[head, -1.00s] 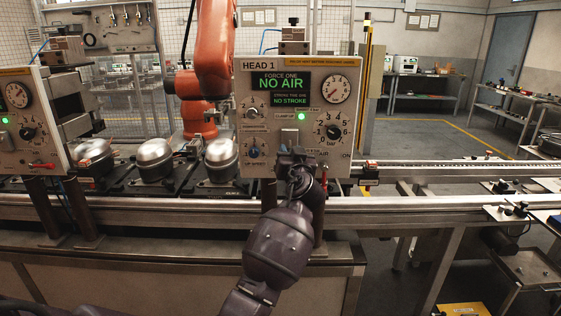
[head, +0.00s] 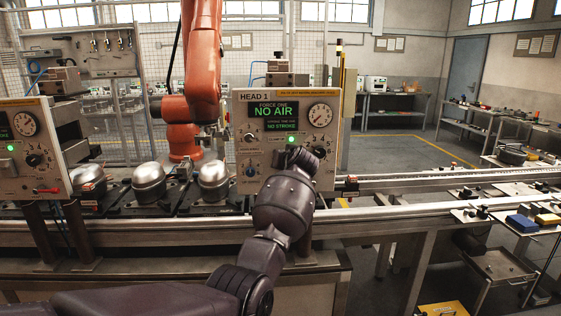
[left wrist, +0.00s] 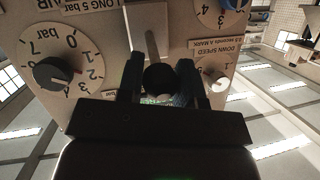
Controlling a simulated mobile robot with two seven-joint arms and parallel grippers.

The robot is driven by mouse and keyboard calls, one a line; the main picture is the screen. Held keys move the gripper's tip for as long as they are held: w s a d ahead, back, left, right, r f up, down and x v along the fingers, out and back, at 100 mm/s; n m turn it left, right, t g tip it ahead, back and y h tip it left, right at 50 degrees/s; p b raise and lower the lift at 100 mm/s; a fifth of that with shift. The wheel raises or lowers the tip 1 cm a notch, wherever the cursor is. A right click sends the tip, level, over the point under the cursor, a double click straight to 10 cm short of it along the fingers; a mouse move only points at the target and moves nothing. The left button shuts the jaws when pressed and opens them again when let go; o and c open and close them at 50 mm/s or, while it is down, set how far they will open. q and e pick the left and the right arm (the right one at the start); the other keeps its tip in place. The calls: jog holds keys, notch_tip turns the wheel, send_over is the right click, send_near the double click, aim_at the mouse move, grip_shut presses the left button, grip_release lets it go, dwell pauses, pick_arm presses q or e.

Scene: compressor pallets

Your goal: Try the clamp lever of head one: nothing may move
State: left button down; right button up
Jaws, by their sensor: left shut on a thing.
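The head one panel (head: 240,150) stands beyond the rail. Its green display (head: 273,112) reads NO AIR and NO STROKE, and a green lamp (head: 290,139) is lit below it. In the head view my left gripper (head: 299,156) is at the panel's lower middle, and my wrist hides the lever there. In the left wrist view my left gripper (left wrist: 159,78) is shut on a dark round knob (left wrist: 158,76), the clamp lever's as it appears. A metal plate (left wrist: 145,30) shows behind it. My right gripper is not in view.
A pressure gauge (head: 319,116) is on the same panel. A pressure dial (left wrist: 52,72) and a down speed knob (left wrist: 218,80) flank my gripper. Compressors (head: 149,184) stand on pallets at left. An orange robot arm (head: 203,60) is behind. The rail (head: 420,188) runs right.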

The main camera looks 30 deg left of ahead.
pick_arm(q)
jog(key=shift+w+a+r+g+h+p, duration=0.15)
jog(key=shift+r+g+h+p, duration=0.3)
jog(key=shift+p, duration=0.45)
jog(key=c, duration=0.8)
grip_release()
jog(key=shift+c, duration=0.2)
jog(key=shift+o, duration=0.3)
